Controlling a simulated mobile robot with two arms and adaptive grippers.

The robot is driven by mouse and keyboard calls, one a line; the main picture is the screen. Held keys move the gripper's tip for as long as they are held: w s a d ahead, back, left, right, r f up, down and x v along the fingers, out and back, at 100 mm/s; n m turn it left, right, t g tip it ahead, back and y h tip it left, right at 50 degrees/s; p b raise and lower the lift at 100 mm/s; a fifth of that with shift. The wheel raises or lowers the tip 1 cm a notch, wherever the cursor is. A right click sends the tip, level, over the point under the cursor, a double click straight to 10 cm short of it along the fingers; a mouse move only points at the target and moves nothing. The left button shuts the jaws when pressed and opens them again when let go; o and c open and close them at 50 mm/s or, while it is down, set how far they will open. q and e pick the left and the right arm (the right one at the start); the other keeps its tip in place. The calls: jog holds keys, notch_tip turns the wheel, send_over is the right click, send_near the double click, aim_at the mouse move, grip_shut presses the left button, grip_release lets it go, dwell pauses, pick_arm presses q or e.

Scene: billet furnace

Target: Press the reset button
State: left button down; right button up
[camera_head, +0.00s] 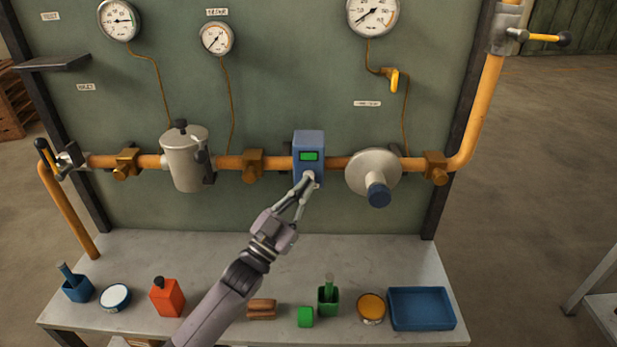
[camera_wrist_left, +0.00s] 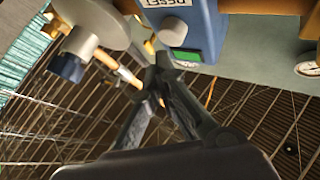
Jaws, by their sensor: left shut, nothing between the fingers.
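The blue box (camera_head: 309,142) with a small green display (camera_head: 309,156) sits on the orange pipe at the middle of the panel. In the left wrist view, the blue box (camera_wrist_left: 206,25) carries a RESET label and a pale round button (camera_wrist_left: 173,30). My left gripper (camera_head: 310,180) is shut and empty, with its fingertips at the lower front of the box. In the head view the fingertips largely cover the button, and contact cannot be told. My right gripper is not in view.
A grey canister (camera_head: 186,158) is left of the box, and a round grey fitting with a blue knob (camera_head: 379,194) is close on its right. Gauges hang above. The bench (camera_head: 200,245) below holds several small items and a blue tray (camera_head: 453,309).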

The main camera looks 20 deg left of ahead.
pick_arm(q)
jog(key=s+p, duration=0.1)
jog(key=s, duration=0.1)
jog(key=s+d+p, duration=0.1)
jog(key=s, duration=0.1)
jog(key=shift+s+d, duration=0.2)
jog(key=shift+s, duration=0.2)
dwell(0.6)
